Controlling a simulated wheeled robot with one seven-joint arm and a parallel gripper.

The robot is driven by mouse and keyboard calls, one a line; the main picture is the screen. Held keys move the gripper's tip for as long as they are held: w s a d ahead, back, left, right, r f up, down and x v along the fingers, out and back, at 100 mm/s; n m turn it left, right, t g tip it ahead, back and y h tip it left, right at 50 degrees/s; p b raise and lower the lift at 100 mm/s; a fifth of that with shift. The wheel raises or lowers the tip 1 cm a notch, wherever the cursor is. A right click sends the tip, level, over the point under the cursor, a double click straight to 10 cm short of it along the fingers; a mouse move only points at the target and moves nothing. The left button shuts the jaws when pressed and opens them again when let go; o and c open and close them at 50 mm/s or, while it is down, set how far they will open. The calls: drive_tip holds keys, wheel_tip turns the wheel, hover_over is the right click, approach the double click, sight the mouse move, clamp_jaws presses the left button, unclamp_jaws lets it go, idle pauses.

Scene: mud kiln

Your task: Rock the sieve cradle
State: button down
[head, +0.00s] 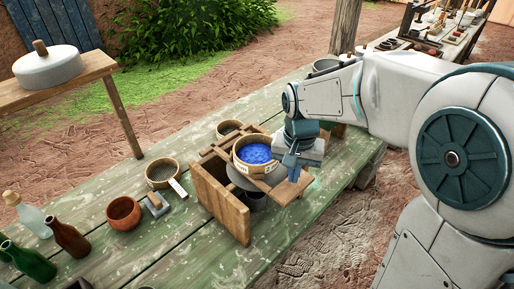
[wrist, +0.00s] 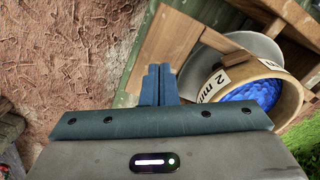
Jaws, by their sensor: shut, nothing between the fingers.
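The sieve cradle (head: 222,200) is a wooden frame with a broad side board, standing on the green worktable. A round wooden sieve (head: 240,162) holding blue material (head: 257,153) sits in it. In the wrist view the sieve (wrist: 290,105) shows at the right with a "2 m…" label, the rest unclear, beside a grey round dish (wrist: 200,65) and the cradle's wooden bars (wrist: 165,40). My gripper (head: 291,172) is shut and empty at the right of the sieve, over the cradle's right end. In the wrist view its fingers (wrist: 159,84) are together; whether they touch the wood I cannot tell.
On the table (head: 150,230) to the left are a round sieve (head: 162,172), a small block (head: 156,204), a terracotta bowl (head: 123,213) and several bottles (head: 68,237). A grey pot (head: 325,66) stands behind my arm. A stone wheel (head: 48,69) lies on a bench.

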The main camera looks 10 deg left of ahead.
sight(292, 185)
drive_tip(key=shift+f+b, duration=1.85)
drive_tip(key=shift+f, duration=0.55)
drive_tip(key=shift+r, duration=0.2)
drive_tip(key=shift+r+p, duration=1.9)
drive_tip(key=shift+r, duration=0.3)
drive_tip(key=shift+f+b, duration=1.8)
drive_tip(key=shift+f, duration=0.5)
drive_tip(key=shift+r, duration=0.1)
wheel_tip(292, 185, up, 4)
drive_tip(key=p, duration=0.3)
drive_tip(key=shift+r+p, duration=0.2)
drive_tip(key=shift+p, duration=0.1)
drive_tip(key=shift+r, duration=0.1)
